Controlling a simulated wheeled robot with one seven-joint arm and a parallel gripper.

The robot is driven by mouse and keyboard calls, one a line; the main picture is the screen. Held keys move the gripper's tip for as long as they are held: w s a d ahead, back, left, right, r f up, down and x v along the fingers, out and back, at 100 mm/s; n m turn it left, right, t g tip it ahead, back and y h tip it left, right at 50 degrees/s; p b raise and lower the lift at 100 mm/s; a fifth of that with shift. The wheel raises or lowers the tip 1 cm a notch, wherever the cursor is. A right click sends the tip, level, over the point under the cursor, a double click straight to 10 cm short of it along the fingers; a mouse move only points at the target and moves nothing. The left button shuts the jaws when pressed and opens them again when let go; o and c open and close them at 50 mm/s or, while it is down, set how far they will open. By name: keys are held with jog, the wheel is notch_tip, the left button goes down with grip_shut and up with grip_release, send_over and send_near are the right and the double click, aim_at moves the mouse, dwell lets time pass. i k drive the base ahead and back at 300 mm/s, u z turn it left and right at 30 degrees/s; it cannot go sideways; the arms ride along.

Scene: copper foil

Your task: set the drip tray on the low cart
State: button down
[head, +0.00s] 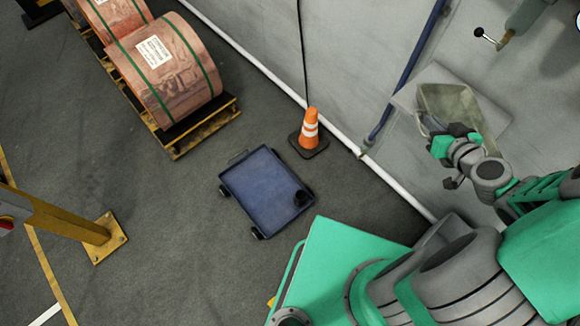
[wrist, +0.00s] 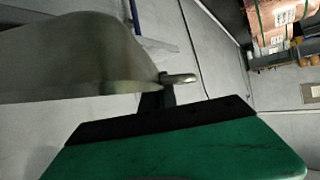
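The drip tray (head: 450,104) is a shallow olive-grey tray at the upper right of the head view, in front of a pale grey flat panel by the wall. In the wrist view the tray (wrist: 75,55) fills the upper left, very close to the camera. My gripper (head: 440,143) is at the tray's near edge. Its finger overlaps the tray's lower edge in the wrist view, but I cannot tell whether the fingers are closed on it. The low cart (head: 258,182) is a blue flat-topped cart on the floor at the centre, well below and left of my gripper.
A small dark round object (head: 301,198) sits at the cart's right corner; its remaining top is bare. An orange cone (head: 309,131) stands just behind. Copper coils (head: 165,70) lie on a pallet upper left. A yellow post (head: 55,222) stands left. A blue pipe (head: 405,75) runs along the wall.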

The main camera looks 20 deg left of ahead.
aim_at(253, 186)
jog(key=u, duration=0.85)
jog(key=k, duration=1.2)
jog(key=u, duration=1.5)
jog(key=i, duration=0.7)
jog(key=u, duration=0.6)
jog(key=i, duration=0.75)
jog(key=z, duration=0.75)
jog(key=i, duration=0.8)
jog(key=z, duration=0.75)
